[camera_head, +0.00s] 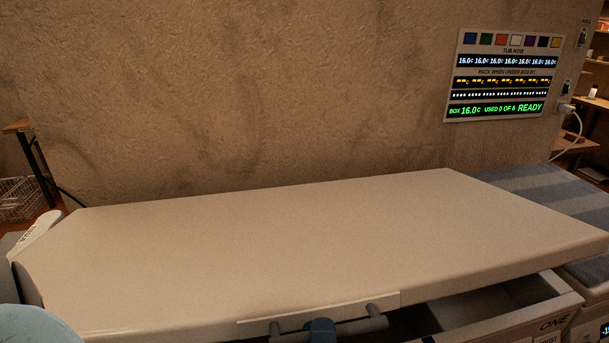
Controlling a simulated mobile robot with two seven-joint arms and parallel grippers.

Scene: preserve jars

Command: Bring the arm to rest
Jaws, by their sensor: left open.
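My left gripper (321,329) shows only as a small dark blue-grey part at the bottom edge of the head view. It is open, at the middle of a dark bar handle (355,325) on the front of a broad pale lid (300,250). I cannot tell whether it touches the bar, and most of it is cut off by the frame. A rounded light-blue part of mine (35,325) shows in the lower left corner. My right gripper is not in view.
An open compartment marked ONE (510,318) lies below the lid's right front. A wall panel (503,77) reads "BOX 16.0C USED 0 OF 6 READY". A striped grey surface (560,195) is at right. A white labelled piece (38,232) sits by the lid's left edge. The lid top is clear.

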